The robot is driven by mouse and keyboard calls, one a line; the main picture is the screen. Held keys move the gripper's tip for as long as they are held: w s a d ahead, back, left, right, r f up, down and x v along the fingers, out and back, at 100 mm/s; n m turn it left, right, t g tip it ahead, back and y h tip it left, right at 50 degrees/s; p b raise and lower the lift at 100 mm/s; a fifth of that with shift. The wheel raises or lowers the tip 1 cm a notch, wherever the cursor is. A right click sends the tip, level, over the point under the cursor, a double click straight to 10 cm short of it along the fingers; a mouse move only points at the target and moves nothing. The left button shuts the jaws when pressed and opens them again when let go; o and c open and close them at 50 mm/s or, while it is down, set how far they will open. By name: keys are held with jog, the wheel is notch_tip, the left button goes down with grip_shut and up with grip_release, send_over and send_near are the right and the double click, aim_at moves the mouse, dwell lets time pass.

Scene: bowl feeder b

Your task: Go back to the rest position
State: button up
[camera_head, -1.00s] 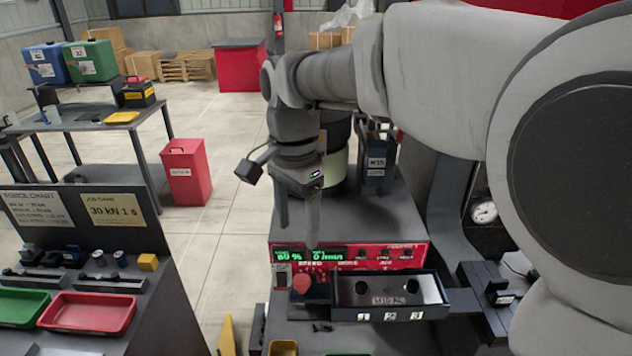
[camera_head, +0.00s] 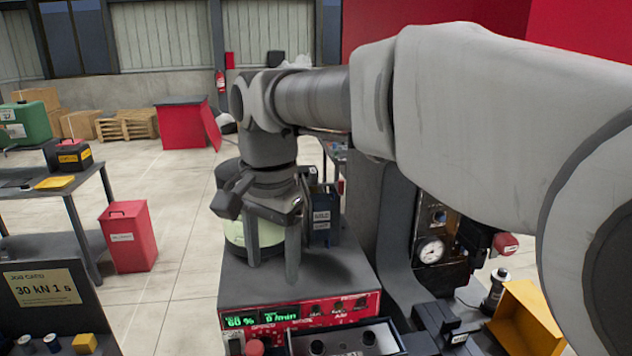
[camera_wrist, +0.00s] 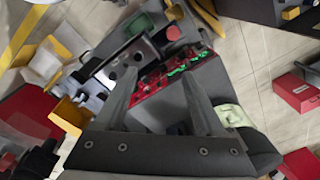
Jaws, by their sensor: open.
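My gripper (camera_head: 272,262) points down above the grey top of the feeder machine, with its two fingers spread and nothing between them. In the wrist view my gripper (camera_wrist: 158,100) also shows open and empty, its fingers reaching toward the red control panel (camera_wrist: 170,78). The same red panel (camera_head: 300,312), with green lit digits, is on the machine's front below the gripper. A pale green-white round bowl part (camera_head: 238,236) stands behind the gripper, partly hidden by it.
A black tray (camera_head: 345,340) with round holes sits in front of the panel. A dark blue labelled box (camera_head: 322,215) stands right behind the gripper. A pressure gauge (camera_head: 430,250) and a yellow bin (camera_head: 525,318) are at the right. A red bin (camera_head: 127,237) stands on open floor at the left.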

jog(key=s+d+f+n+t, duration=0.2)
jog(key=s+d, duration=0.4)
jog(key=d, duration=0.5)
jog(key=s+d+f+n+t, duration=0.3)
jog(key=s+d, duration=0.3)
jog(key=d, duration=0.6)
jog(key=shift+s+f, duration=0.25)
jog(key=shift+f, duration=0.05)
jog(key=shift+c, duration=0.3)
jog(key=shift+c, duration=1.4)
